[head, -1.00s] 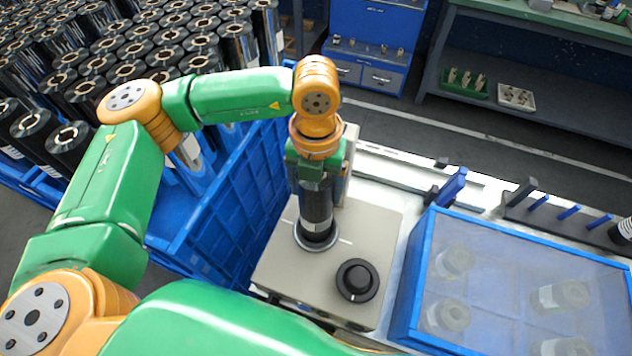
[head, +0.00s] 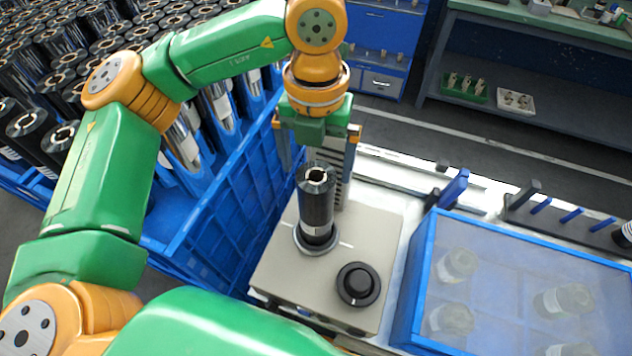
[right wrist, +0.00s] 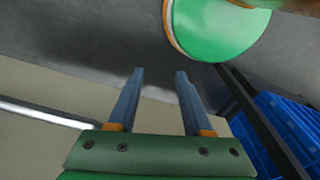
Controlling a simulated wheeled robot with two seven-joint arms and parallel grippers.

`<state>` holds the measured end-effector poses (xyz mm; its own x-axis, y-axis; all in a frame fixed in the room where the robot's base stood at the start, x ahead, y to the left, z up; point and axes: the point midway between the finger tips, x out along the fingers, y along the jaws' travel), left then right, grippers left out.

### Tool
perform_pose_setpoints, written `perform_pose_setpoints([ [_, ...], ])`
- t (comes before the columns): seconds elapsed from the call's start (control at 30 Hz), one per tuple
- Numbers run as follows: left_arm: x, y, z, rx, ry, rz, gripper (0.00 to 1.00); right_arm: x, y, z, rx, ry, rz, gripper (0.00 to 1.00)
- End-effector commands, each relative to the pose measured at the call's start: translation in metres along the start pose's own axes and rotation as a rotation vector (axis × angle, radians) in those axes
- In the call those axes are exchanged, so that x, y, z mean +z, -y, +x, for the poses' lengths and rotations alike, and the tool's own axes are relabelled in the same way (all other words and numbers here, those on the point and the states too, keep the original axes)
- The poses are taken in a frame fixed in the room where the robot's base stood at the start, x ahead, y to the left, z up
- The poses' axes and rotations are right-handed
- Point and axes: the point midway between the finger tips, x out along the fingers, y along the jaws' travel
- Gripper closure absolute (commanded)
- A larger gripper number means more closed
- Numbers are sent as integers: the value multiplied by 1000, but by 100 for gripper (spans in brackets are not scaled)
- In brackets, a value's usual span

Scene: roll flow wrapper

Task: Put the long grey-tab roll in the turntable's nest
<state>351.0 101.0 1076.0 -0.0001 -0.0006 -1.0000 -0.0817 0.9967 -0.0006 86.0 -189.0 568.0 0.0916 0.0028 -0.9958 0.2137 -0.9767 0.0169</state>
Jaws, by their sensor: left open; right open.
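The long roll (head: 316,203) is a black cylinder with a pale core at its top end. It stands upright in the round nest of the turntable (head: 266,275), a beige box with a grey ring around the roll's foot. A grey tab on it cannot be made out. My left gripper (head: 317,150) is above and behind the roll, fingers spread, apart from it. My right gripper (right wrist: 160,72) shows only in the right wrist view, open and empty over bare floor.
A black knob (head: 357,284) sits on the turntable's front. A blue-framed clear-lidded bin (head: 425,262) stands to the right, and a blue crate (head: 215,205) with many rolls stands to the left. A rack with blue pegs (head: 540,206) is at the back right.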

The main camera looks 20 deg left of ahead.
Motion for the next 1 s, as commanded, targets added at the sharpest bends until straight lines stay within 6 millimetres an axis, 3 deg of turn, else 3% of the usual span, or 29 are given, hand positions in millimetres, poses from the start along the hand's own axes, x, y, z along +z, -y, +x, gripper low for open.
perform_pose_setpoints([
  [0.1,0,1,-24,-2,3,0,0,0,0,3,0,0,0,50],
  [0.27,0,0,-44,0,1,1,0,0,0,4,0,0,0,50],
  [0.73,0,0,-47,0,-1,1,0,0,1,3,-1,0,1,50],
  [1.0,0,0,-106,0,-1,1,0,-5,0,-56,-1,0,2,50],
])
